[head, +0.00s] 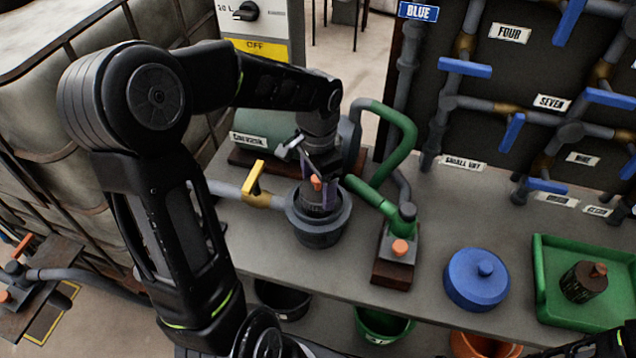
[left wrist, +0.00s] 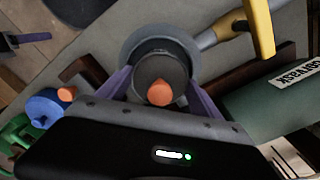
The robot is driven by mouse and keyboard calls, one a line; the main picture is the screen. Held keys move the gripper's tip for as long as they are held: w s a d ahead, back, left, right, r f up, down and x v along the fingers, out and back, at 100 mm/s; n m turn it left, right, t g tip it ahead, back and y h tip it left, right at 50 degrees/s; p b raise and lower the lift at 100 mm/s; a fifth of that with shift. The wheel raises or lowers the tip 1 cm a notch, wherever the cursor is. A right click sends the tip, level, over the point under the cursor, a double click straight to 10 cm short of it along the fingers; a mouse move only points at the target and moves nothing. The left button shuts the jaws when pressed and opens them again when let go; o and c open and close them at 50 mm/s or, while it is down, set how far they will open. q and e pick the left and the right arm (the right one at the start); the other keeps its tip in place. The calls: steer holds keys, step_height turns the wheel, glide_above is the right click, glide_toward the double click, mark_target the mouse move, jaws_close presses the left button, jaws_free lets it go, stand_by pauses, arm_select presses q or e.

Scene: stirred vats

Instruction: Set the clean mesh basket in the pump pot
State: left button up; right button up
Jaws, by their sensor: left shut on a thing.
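The mesh basket (head: 318,199) is dark and round with an orange knob. My left gripper (head: 318,180) is shut on it at the mouth of the grey pump pot (head: 319,237). In the left wrist view the purple fingers flank the basket (left wrist: 160,75), and the pot's grey rim (left wrist: 133,42) shows around it. The basket looks upright and at least partly inside the rim; whether it rests on the bottom is hidden. A black and purple part at the left wrist view's left edge looks like my right gripper (left wrist: 30,40); its jaws are unclear.
A pipe with a yellow valve handle (head: 254,178) joins the pot's left side. A green pipe and pump with an orange button (head: 400,247) stand at right. Further right are a blue lid (head: 477,281) and a green tray (head: 546,306) holding a brownish basket (head: 583,283). Bins stand below.

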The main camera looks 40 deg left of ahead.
arm_select(q)
steer(key=shift+f, duration=0.1)
steer(key=shift+f+b, duration=0.4)
steer(key=shift+f, duration=0.1)
steer(key=o, duration=1.4)
